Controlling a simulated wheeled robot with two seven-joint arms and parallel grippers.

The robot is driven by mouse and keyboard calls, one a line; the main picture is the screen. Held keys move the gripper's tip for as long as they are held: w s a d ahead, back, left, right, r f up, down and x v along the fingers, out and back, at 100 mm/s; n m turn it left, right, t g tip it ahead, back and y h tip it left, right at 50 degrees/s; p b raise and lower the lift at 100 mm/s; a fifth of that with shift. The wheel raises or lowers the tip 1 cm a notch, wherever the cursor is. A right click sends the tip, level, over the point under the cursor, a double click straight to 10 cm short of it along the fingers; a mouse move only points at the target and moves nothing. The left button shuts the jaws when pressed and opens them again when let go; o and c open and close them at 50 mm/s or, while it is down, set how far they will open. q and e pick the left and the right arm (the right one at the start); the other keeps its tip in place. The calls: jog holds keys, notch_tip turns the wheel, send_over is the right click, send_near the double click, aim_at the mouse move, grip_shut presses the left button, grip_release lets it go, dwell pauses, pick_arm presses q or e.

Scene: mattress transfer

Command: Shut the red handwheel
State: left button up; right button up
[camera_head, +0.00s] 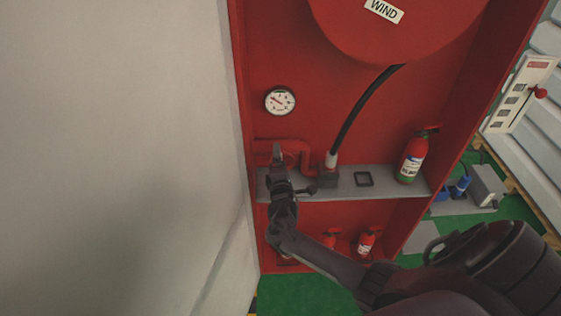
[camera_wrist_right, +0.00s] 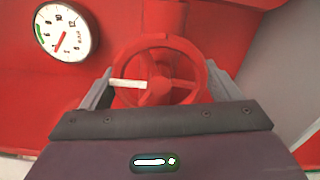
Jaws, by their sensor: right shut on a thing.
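The red handwheel (camera_wrist_right: 160,95) fills the middle of the right wrist view. It has spokes and a white bar-shaped mark (camera_wrist_right: 128,84) pointing left from near the hub. My right gripper (camera_wrist_right: 160,72) is around the wheel, one finger at each side of its rim, and shut on it. In the head view my right gripper (camera_head: 277,155) reaches into the red cabinet at its left side, by the red pipe (camera_head: 304,152). The wheel is mostly hidden there behind the gripper. My left gripper is not in view.
A pressure gauge (camera_head: 280,101) sits above the gripper, and a black hose (camera_head: 358,115) rises to the right. A fire extinguisher (camera_head: 412,156) stands on the grey shelf (camera_head: 388,189). A pale wall (camera_head: 120,140) stands close on the left.

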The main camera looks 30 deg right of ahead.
jog(key=o, duration=0.9)
jog(key=shift+c, duration=0.2)
jog(key=b+v, duration=0.1)
jog(key=v, duration=0.7)
